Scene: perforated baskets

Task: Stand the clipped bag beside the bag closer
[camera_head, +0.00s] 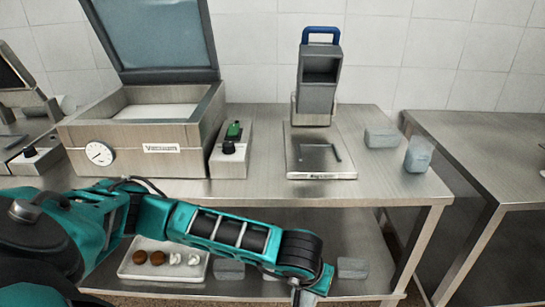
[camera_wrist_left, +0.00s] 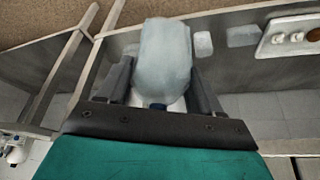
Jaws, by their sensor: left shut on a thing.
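My left gripper (camera_wrist_left: 163,75) is shut on a pale, rounded bag (camera_wrist_left: 165,45) in the left wrist view, with one finger on each side. The likely bag closer, a grey upright device (camera_head: 318,88) with a blue handle, stands toward the back of the table on a metal plate. My right gripper is not in view.
Two pale bags (camera_head: 382,137) (camera_head: 418,154) rest on the tabletop right of the closer. An open chamber machine (camera_head: 150,135) and a green-switch box (camera_head: 231,150) stand left. The lower shelf holds a white tray (camera_head: 135,272) and more bags (camera_head: 352,267).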

